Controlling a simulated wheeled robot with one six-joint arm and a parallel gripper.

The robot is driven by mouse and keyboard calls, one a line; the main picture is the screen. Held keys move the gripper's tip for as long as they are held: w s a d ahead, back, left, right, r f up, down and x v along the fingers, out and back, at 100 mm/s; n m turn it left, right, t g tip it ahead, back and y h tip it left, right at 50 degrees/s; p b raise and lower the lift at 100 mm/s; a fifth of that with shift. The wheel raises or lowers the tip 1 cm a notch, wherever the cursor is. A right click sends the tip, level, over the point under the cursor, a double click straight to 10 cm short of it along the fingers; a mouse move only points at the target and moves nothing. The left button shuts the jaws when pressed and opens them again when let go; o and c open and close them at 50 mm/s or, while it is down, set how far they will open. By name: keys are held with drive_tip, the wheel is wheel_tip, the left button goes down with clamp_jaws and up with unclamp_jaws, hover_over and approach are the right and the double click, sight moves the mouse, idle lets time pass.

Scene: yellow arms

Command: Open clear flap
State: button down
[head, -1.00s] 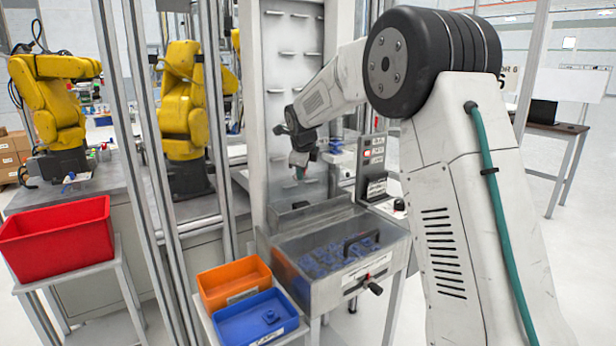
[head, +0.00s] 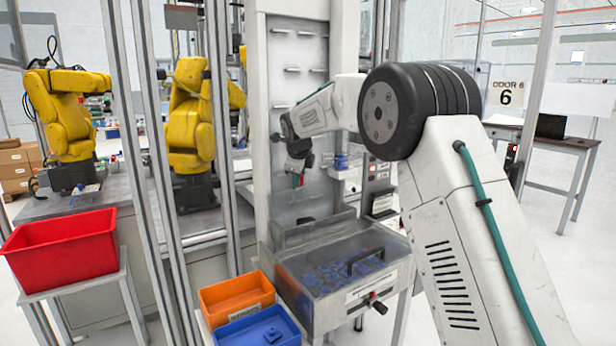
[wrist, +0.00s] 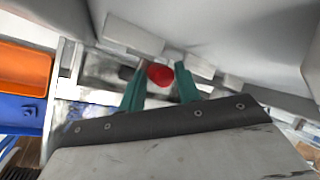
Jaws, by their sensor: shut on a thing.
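The clear flap (head: 330,258) is the see-through lid on top of a grey metal bin (head: 335,312) in the head view. It lies down over several blue parts, and a black handle (head: 366,261) stands on it. My gripper (head: 298,181) is above and behind the bin, in front of the tall grey panel, apart from the flap and its handle. In the wrist view, my gripper's green fingers (wrist: 158,84) stand either side of a small red piece (wrist: 160,75) and are shut on it. The piece's full shape is hidden.
An orange bin (head: 236,299) and a blue bin (head: 262,334) stand left of the grey bin. A red bin (head: 60,245) is on a stand farther left. The tall grey panel (head: 296,110) rises behind the grey bin. Frame posts stand between me and the yellow arms.

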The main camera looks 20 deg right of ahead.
drive_tip(key=shift+w+d+f, duration=0.1)
drive_tip(key=shift+d+f, duration=0.15)
drive_tip(key=shift+f, duration=0.1)
drive_tip(key=c, duration=1.2)
unclamp_jaws()
drive_tip(key=shift+d+f, duration=0.1)
drive_tip(key=shift+a+f, duration=0.1)
drive_tip(key=shift+a, duration=0.1)
drive_tip(key=shift+r, duration=0.6)
wheel_tip(320, 180, up, 3)
drive_tip(key=shift+r, duration=0.1)
drive_tip(key=s+r, duration=0.1)
drive_tip(key=s, duration=1.5)
drive_tip(key=shift+a+r, duration=0.25)
drive_tip(key=shift+r, duration=0.05)
